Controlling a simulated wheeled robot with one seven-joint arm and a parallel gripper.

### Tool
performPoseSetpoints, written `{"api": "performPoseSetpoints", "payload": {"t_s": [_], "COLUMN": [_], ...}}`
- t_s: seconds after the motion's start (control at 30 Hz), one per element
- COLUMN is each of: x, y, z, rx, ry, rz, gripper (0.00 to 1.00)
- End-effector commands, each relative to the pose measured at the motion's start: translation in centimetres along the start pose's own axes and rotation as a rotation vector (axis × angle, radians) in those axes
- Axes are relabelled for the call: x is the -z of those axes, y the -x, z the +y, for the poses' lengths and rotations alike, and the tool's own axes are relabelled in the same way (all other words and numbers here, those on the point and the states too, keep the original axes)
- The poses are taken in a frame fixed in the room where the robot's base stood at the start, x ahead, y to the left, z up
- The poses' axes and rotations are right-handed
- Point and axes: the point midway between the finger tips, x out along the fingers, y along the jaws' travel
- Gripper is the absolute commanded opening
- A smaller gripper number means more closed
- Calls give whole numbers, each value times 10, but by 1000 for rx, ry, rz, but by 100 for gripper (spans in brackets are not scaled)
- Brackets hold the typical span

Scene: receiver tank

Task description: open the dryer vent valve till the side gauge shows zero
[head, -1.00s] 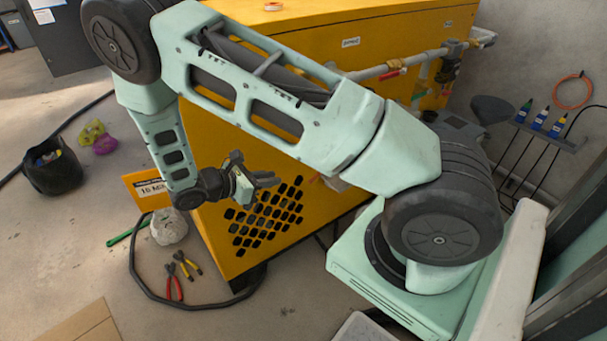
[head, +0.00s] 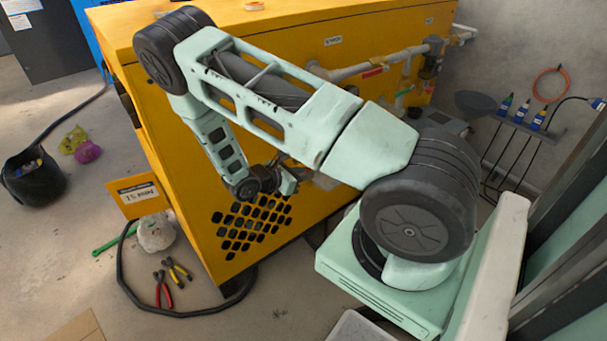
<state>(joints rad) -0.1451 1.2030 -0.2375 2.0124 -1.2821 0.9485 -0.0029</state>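The large yellow cabinet (head: 180,110) fills the middle, with a pipe (head: 375,66) along its right-hand face. A red part (head: 373,72) shows on that pipe, and small fittings (head: 404,88) hang beneath it. I cannot tell which of these is the dryer vent valve. No gauge dial can be made out; my arm covers much of this face. My gripper (head: 290,181) is in front of the cabinet, above its black grille, below and left of the pipe. Its fingertips are small and partly behind my forearm, so I cannot tell their opening or any contact.
Pliers (head: 165,285), a white rag ball (head: 156,232) and a black hose (head: 190,313) lie on the floor. A black bucket (head: 35,178) is far left.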

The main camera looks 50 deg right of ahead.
Motion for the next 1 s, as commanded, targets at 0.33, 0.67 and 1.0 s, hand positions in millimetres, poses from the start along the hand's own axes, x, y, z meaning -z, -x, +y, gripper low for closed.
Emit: {"api": "performPoseSetpoints", "payload": {"t_s": [0.33, 0.67, 1.0], "x": [0, 1, 11], "y": [-3, -3, -10], "z": [0, 0, 0], "rx": [-1, -1, -4], "ry": [0, 0, 3], "rz": [1, -6, -143], "gripper": [14, 0, 0]}}
